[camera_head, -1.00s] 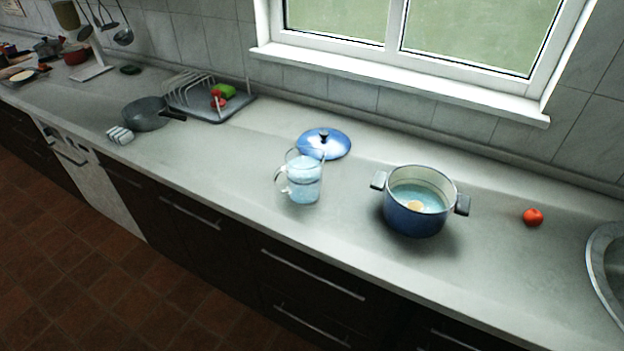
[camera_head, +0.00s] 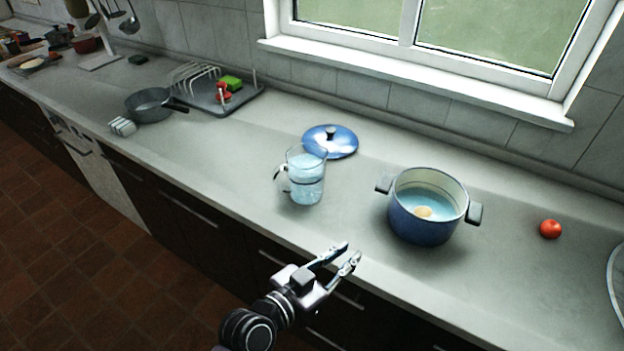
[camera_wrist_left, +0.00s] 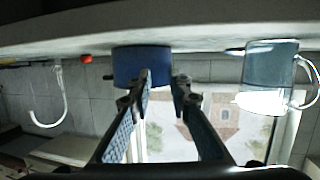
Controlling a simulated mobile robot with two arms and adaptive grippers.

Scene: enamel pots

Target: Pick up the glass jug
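The glass jug (camera_head: 306,179) stands upright on the grey counter, holding pale blue water, with its handle on the left. It also shows upside down at the right of the left wrist view (camera_wrist_left: 268,68). My left gripper (camera_head: 347,256) is open and empty at the counter's front edge, in front of the jug and a little to its right. Its two fingers are apart in the left wrist view (camera_wrist_left: 165,84), with the blue pot between and beyond their tips. My right gripper is in neither view.
The blue pot (camera_head: 420,228), with liquid and a yellowish item inside, stands right of the jug. A blue lid (camera_head: 341,146) lies just behind the jug. A tomato (camera_head: 550,229) is at the right. A grey pan (camera_head: 149,106) and dish rack (camera_head: 238,101) stand left, beyond clear counter.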

